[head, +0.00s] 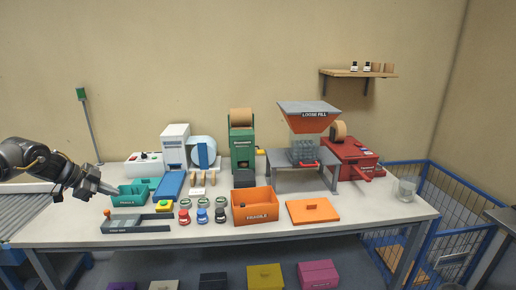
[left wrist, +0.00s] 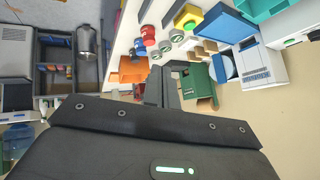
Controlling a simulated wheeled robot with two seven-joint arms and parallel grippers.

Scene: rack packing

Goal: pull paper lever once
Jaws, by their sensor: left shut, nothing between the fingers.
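A green machine (head: 242,152) with a brown paper roll (head: 241,116) on top stands at the back middle of the table. A small yellow-orange part (head: 261,151) sticks out at its right side; I cannot tell for certain that it is the paper lever. The green machine also shows in the left wrist view (left wrist: 197,82). My left gripper (head: 115,191) is at the far left, over the teal bin, well apart from the machine. It is shut and empty; its fingers show in the left wrist view (left wrist: 163,85). My right gripper is not in view.
A teal bin (head: 130,198) lies under the left gripper. An orange fragile box (head: 254,206), an orange lid (head: 313,210) and several small jars stand at the front. A hopper (head: 309,117) and a red machine (head: 350,158) stand right, near a glass (head: 405,190).

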